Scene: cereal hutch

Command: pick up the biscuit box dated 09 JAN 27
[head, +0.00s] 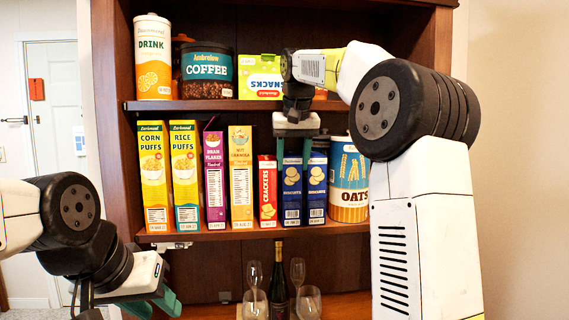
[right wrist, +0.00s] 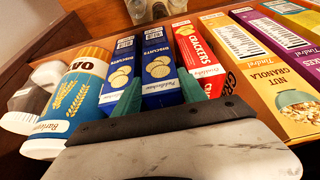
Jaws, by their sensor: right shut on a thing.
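Two blue biscuit boxes stand upright side by side on the middle shelf, between a red crackers box and an oats canister. My right gripper (head: 293,150) has its teal fingers on either side of the left biscuit box (head: 291,195), shut on it near its top. In the right wrist view this box (right wrist: 159,70) is between the fingers, and the other biscuit box (right wrist: 121,72) is beside it. The other box (head: 316,195) also shows in the head view. Their date labels are too small to read. My left gripper (head: 155,303) is low at the left, away from the shelves, its opening unclear.
The crackers box (head: 267,195) and oats canister (head: 348,185) stand close on either side of the biscuit boxes. Cereal boxes fill the shelf's left. The upper shelf (head: 215,104) is just above my right gripper. A bottle (head: 279,285) and glasses stand below.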

